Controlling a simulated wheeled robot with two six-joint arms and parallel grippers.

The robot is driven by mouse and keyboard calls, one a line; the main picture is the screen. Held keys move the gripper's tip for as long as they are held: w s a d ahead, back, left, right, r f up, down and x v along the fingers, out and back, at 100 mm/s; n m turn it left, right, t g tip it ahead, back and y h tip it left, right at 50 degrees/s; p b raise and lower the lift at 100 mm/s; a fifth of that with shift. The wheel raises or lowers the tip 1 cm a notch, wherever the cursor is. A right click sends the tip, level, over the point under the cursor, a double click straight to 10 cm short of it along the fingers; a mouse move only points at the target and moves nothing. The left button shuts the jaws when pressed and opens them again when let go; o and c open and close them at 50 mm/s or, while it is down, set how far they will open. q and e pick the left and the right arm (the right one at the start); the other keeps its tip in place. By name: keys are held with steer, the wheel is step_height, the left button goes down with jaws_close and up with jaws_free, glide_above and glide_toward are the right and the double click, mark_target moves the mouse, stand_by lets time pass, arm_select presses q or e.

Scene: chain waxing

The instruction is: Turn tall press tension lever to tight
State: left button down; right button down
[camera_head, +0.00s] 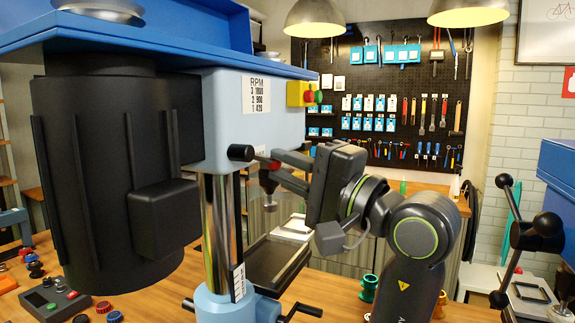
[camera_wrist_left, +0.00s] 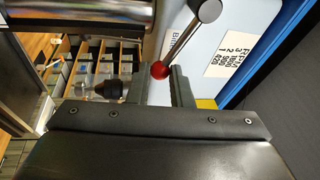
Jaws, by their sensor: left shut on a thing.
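The tall press (camera_head: 222,120) has a pale blue body, a black motor and a chrome column. Its tension lever (camera_head: 258,157) is a short rod from a dark round pivot on the side of the body, with a red ball at its end. In the left wrist view the lever's metal rod (camera_wrist_left: 187,37) slants down to the red ball between my fingertips. My left gripper (camera_head: 276,167) is shut on this ball; its fingers also show in the wrist view (camera_wrist_left: 159,76). The ball is partly hidden by the fingers in the head view. My right gripper is not in view.
A yellow switch box (camera_head: 298,94) with red and green buttons sits just above the gripper. A second press's black-knobbed handle (camera_head: 533,232) stands at the right. A control box (camera_head: 52,302) and several small knobs lie at the lower left of the wooden bench.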

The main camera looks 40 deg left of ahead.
arm_select(q)
steer(key=shift+f, duration=0.1)
steer(key=c, duration=1.3)
jaws_free()
steer(key=shift+d+f+b, duration=0.15)
steer(key=shift+d+b, duration=0.2)
steer(key=shift+d, duration=0.05)
steer(key=d+f+b, duration=0.1)
steer(key=d+b, duration=0.4)
steer(key=d, duration=0.6)
steer(key=shift+f, duration=0.4)
